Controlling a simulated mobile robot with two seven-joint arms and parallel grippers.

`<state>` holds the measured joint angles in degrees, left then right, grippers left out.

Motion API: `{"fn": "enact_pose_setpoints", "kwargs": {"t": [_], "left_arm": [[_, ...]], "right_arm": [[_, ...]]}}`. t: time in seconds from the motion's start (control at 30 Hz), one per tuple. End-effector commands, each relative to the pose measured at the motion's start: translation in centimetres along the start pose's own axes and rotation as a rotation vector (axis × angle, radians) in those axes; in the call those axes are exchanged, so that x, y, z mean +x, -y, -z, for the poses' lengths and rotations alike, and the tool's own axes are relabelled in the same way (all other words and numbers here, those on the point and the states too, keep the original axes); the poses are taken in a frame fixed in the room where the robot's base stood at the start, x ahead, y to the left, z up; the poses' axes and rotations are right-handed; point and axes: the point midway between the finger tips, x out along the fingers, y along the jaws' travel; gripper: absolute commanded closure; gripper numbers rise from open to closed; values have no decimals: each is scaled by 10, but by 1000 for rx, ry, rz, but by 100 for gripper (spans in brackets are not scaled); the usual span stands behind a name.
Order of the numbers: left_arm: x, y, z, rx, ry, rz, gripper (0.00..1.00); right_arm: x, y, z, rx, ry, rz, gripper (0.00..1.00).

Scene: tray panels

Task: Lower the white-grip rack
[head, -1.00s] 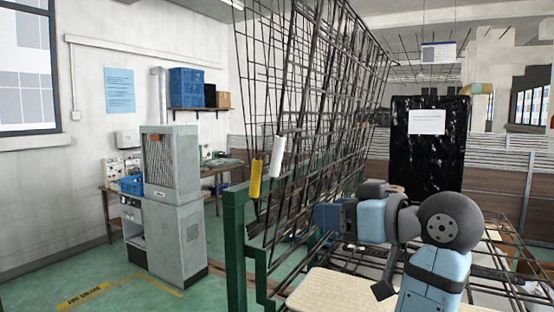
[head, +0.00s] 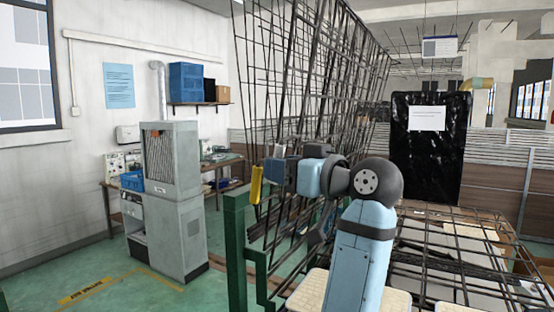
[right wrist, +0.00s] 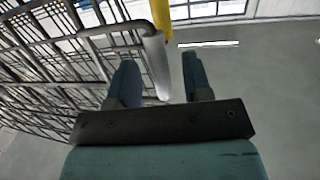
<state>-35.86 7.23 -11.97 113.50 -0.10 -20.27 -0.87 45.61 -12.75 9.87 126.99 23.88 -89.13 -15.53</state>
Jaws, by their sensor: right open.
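Dark wire racks (head: 300,80) stand tilted up steeply at the middle of the head view, overlapping. The white grip (right wrist: 156,68) is a pale sleeve on a rack bar in the right wrist view. My left gripper is not in view.
A green post frame (head: 235,240) stands below the raised racks. A flat wire grid (head: 445,245) lies at the right, beside my arm. A grey cabinet (head: 180,220) stands at the left, with open green floor in front of it.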

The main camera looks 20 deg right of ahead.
Motion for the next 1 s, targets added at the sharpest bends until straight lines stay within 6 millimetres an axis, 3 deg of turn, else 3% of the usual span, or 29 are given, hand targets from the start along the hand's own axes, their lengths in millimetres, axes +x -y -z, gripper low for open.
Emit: {"fn": "enact_pose_setpoints", "kwargs": {"t": [0.2, 0.47, 0.5, 0.7, 1.0], "left_arm": [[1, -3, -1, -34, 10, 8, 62], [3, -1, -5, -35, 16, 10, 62], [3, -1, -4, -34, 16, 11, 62], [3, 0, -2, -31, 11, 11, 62], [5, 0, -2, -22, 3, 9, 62]], "right_arm": [[17, 0, 0, 0, 1, 0, 55], [19, 0, -1, 0, 1, 0, 55], [19, 0, -1, 0, 1, 0, 57], [19, 0, 0, 0, 1, 0, 100], [13, -2, -4, 2, -18, -1, 100]]}}
